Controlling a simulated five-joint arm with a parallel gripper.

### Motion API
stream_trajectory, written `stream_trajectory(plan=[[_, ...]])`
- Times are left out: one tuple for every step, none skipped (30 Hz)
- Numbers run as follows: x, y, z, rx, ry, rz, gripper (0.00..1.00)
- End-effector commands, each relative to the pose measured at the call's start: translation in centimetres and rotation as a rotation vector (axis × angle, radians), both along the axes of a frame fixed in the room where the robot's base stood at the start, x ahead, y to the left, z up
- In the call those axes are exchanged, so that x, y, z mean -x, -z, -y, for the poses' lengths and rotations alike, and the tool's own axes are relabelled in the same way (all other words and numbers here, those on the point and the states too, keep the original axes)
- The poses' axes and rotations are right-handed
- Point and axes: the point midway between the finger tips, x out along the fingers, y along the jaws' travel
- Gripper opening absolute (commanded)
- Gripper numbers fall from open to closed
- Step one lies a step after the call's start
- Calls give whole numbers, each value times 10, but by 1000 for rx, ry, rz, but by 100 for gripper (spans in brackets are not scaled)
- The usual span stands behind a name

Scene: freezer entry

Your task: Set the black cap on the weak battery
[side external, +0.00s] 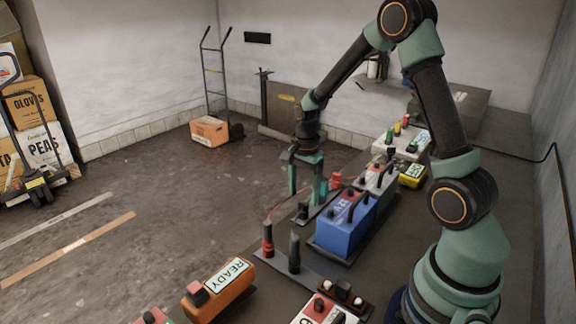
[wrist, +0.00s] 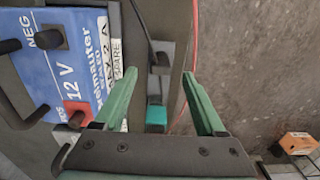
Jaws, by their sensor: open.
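My gripper (side external: 306,192) is open, with its green fingers pointing down beside the blue battery (side external: 345,226). In the wrist view, the open fingers (wrist: 160,88) have a gap between them, with a small teal piece (wrist: 156,116) and a dark block (wrist: 160,62) seen beyond. The blue battery (wrist: 62,62) is left of the fingers, with 12 V and NEG lettering and a red terminal (wrist: 76,112). In the side view, a black-topped post (side external: 294,253) stands beside a red one (side external: 267,238). I cannot tell which piece is the black cap, or which battery is weak.
An orange box marked READY (side external: 220,290) stands in front. A white unit (side external: 376,178), a yellow box (side external: 412,175) and another white unit (side external: 402,142) stand behind the blue battery. A red cable (wrist: 194,50) runs beside the right finger. Open floor lies left.

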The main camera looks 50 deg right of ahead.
Motion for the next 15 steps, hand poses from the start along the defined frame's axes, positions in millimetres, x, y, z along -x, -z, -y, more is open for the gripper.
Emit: stream_trajectory(plan=[[0,3,0,0,-1,0,72],[0,4,0,0,-1,0,72],[0,7,0,-1,-1,-2,72],[1,10,0,-1,-1,-3,72],[0,14,0,-1,-1,-3,72],[1,19,0,-1,-1,-3,72],[1,24,0,-1,-1,-4,72],[0,29,1,-1,-1,-3,72],[0,35,1,-1,-1,-4,72],[0,39,1,-1,-1,-3,72],[0,42,1,-1,-1,-3,72],[0,46,1,-1,-1,-2,72],[-1,49,1,0,-1,-1,72],[-1,51,1,0,-1,-1,72],[-1,53,1,0,-1,0,72]])
